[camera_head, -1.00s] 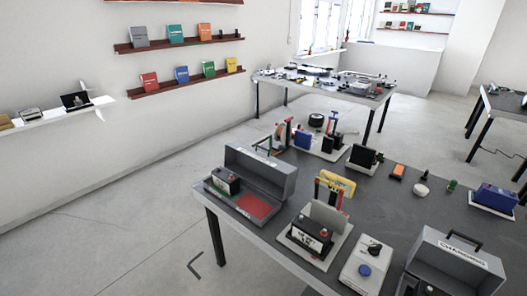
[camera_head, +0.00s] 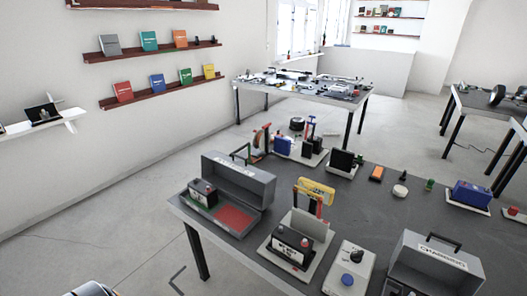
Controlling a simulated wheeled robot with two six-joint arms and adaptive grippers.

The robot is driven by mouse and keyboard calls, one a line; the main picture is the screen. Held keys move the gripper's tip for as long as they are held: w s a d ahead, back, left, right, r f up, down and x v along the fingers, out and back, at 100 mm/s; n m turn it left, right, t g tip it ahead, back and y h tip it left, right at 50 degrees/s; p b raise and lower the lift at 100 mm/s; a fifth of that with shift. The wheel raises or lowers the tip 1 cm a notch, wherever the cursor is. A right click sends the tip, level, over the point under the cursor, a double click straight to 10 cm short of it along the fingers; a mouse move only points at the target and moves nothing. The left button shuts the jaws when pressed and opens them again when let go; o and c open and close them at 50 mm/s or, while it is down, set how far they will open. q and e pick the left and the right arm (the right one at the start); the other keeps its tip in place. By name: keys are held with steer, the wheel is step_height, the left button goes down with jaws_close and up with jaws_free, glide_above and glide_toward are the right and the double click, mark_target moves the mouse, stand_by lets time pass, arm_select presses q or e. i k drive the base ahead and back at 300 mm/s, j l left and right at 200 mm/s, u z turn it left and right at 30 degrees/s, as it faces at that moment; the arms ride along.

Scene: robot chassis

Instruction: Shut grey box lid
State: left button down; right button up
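A grey box (camera_head: 241,230) stands at the left corner of the near dark table, with its lid (camera_head: 240,181) raised along its back side. Inside it are a black battery-like block (camera_head: 203,192) at the left and a red floor area (camera_head: 232,217). A second grey case (camera_head: 436,265) with a "CHARGING" label stands at the lower right; its raised panel faces forward and its lower part is cut off by the frame. Neither gripper shows. Only a small silver part (camera_head: 91,289) pokes in at the bottom left; I cannot tell what it is.
The near table (camera_head: 380,215) also holds a labelled battery on a white tray (camera_head: 287,272), a white device with a blue knob (camera_head: 347,270), a black block (camera_head: 342,160) and a blue box (camera_head: 471,193). Bare floor lies left of the table. Another table (camera_head: 310,85) stands behind.

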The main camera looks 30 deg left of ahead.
mark_target(255, 187)
steer(key=i+j, duration=0.1)
steer(key=j, duration=0.3)
steer(key=i+j, duration=0.1)
steer(key=j, duration=0.3)
steer(key=i+j, duration=0.1)
steer(key=j, duration=0.35)
steer(key=i+j, duration=0.1)
steer(key=j, duration=0.3)
steer(key=i+j, duration=0.15)
steer(key=j, duration=0.25)
steer(key=i+j, duration=0.1)
steer(key=j, duration=0.3)
